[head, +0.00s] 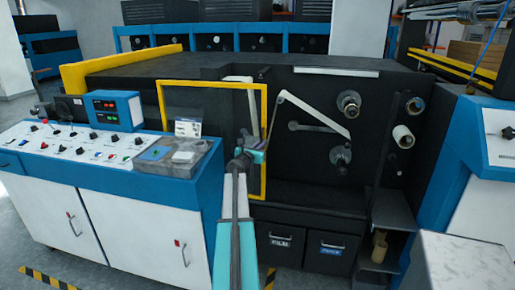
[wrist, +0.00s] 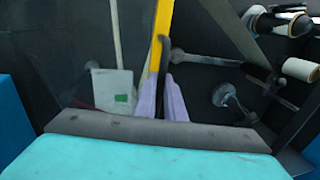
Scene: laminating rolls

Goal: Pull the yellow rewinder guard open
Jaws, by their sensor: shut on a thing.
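The yellow rewinder guard (head: 211,83) is a rectangular yellow frame upright at the front of the black machine. Its right upright (wrist: 161,42) shows in the wrist view, running down to my fingers with a dark bar beside it. My gripper (head: 259,147) is at this right upright, about halfway up. It is shut on the guard, with its pale purple fingers (wrist: 163,98) on either side of the upright's lower visible part. The exact contact is partly hidden by the fingers. In the head view my arm covers part of the frame's lower edge.
A blue and white control console (head: 70,150) stands left of the guard. Rollers (head: 349,103) and a pale web stick out to the right. Drawers (head: 281,244) lie below. A blue machine (head: 465,150) stands at the right. Open floor shows only in small patches.

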